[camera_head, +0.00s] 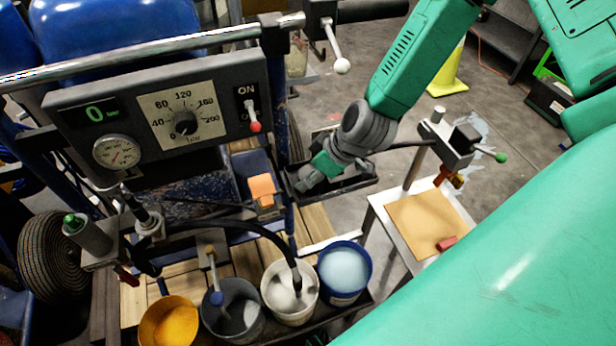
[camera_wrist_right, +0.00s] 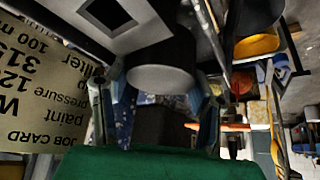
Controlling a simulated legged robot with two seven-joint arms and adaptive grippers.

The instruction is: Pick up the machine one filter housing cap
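My right gripper (camera_head: 317,176) reaches down at the black tray (camera_head: 352,184) beside the machine; its fingertips are hard to make out there. In the right wrist view the two fingers of this gripper (camera_wrist_right: 155,110) stand well apart. A dark round piece with a grey flat end (camera_wrist_right: 162,76) shows between and beyond them, and no grip on it is visible. It may be the filter housing cap, but I cannot tell for sure. No cap is clearly visible in the head view, where the gripper hides part of the tray. My left gripper is not in view.
The control panel (camera_head: 213,135) and a metal bar (camera_head: 150,53) stand left of my right arm. Several paint buckets, including a blue one (camera_head: 364,287), stand below. A side table (camera_head: 385,205) with a brown sheet is at right. An upside-down job card (camera_wrist_right: 45,100) shows in the wrist view.

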